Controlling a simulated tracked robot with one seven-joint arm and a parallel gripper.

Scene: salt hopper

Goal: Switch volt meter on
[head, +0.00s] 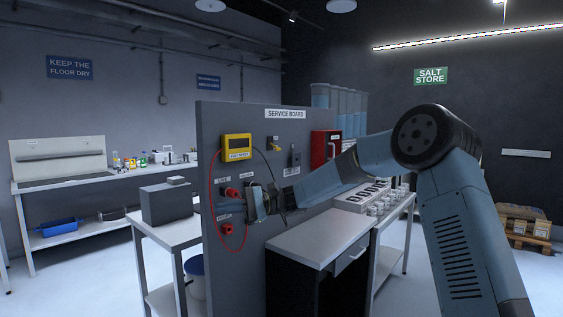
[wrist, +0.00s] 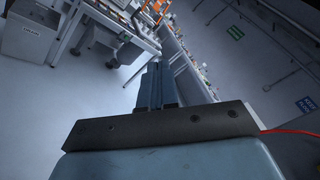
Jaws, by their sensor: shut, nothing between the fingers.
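The yellow volt meter (head: 237,147) is fixed high on the grey service board (head: 221,118) in the head view. Its display and any switch are too small to read. A red lead and a black lead run down from it. My gripper (head: 256,202) is in front of the board, below and right of the meter and apart from it. In the wrist view my gripper (wrist: 153,72) shows its two fingers together, with nothing between them. The meter does not show clearly in the wrist view.
Red sockets (head: 231,191) sit on the board's left, with the red lead (head: 211,190) looping beside them. A red box (head: 325,147) and a small yellow item (head: 273,143) are further right. A white-topped cabinet (head: 320,238) stands below. A grey box (head: 166,204) stands left.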

